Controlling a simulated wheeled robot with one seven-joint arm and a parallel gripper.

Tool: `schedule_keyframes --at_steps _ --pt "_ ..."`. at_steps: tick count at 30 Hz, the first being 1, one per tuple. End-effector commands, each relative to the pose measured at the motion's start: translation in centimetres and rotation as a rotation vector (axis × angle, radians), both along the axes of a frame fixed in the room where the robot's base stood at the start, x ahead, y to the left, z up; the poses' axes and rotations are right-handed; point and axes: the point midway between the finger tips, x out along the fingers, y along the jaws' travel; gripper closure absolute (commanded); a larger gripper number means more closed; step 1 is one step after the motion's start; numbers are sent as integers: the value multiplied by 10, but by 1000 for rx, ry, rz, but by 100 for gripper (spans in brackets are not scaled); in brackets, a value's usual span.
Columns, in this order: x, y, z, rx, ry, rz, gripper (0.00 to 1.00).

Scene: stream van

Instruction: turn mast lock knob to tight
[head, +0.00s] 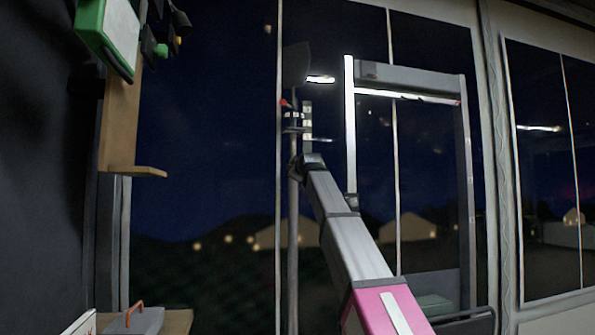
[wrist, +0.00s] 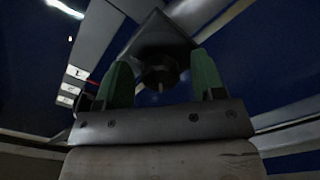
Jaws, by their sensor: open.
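A pale vertical mast (head: 293,240) stands in front of the dark window, left of my arm. My gripper shows in the wrist view (wrist: 161,75), with its two green fingers apart. A dark round part (wrist: 160,72), which looks like the mast lock knob, sits between the fingers under a dark angular plate (wrist: 158,38). It has a small pale mark on its lower side. I cannot tell whether the fingers touch it. White label plates (wrist: 70,88) lie left of the fingers; their words are too blurred to read. In the head view the knob is too small to make out.
A grey frame (head: 465,180) stands right of the mast. A wooden bracket (head: 120,130) and a green-edged device (head: 108,35) are at upper left. A box with an orange handle (head: 135,318) is at lower left. Free air lies between bracket and mast.

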Motion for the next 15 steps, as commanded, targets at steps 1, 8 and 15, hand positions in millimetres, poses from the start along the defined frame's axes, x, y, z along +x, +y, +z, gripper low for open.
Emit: schedule_keyframes --at_steps 1,8,15 --pt "0 0 0 0 0 0 37" --pt "-1 0 0 0 0 0 73" --pt "-1 0 0 3 1 0 86"
